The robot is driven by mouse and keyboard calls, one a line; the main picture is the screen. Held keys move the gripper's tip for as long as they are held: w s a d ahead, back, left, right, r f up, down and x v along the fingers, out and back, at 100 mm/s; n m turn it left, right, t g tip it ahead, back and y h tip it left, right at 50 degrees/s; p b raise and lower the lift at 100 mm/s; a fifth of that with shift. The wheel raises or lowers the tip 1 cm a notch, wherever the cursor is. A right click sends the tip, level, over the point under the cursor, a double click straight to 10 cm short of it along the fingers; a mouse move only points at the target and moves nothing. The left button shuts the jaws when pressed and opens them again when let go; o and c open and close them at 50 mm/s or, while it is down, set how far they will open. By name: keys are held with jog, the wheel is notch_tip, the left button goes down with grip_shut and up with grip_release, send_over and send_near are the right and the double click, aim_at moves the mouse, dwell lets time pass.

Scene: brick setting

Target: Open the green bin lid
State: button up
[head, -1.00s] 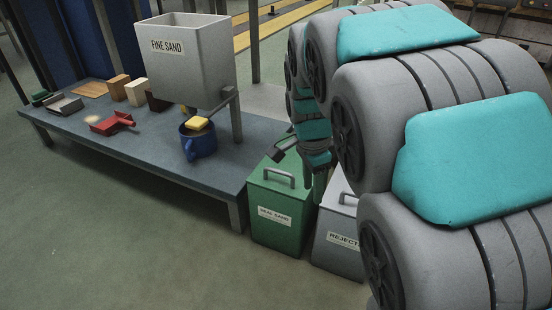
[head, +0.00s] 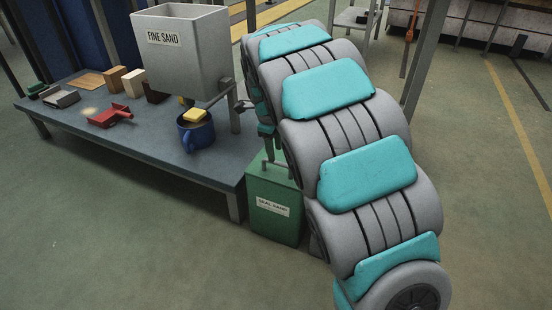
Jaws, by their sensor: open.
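The green bin (head: 274,215) stands on the floor at the right end of the low table, with a white label on its front. Its green lid (head: 259,176) appears shut on top. My arm covers the lid's right part and most of its handle. My gripper (head: 268,148) is open, low over the back of the lid and mostly hidden behind my arm. I cannot tell whether it touches the lid or handle.
The grey table (head: 130,147) carries a fine sand hopper (head: 183,60), a blue mug (head: 196,134) with a yellow block on it, a red scoop (head: 108,117) and several blocks. My arm hides nearly all of the reject bin. Floor is open in front and at right.

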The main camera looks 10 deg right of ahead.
aim_at(276, 162)
jog(key=f, duration=0.4)
jog(key=shift+w+d+f, duration=0.15)
jog(key=shift+w+d, duration=0.1)
jog(key=shift+w, duration=0.1)
jog(key=shift+c, duration=0.2)
grip_shut()
dwell(0.9)
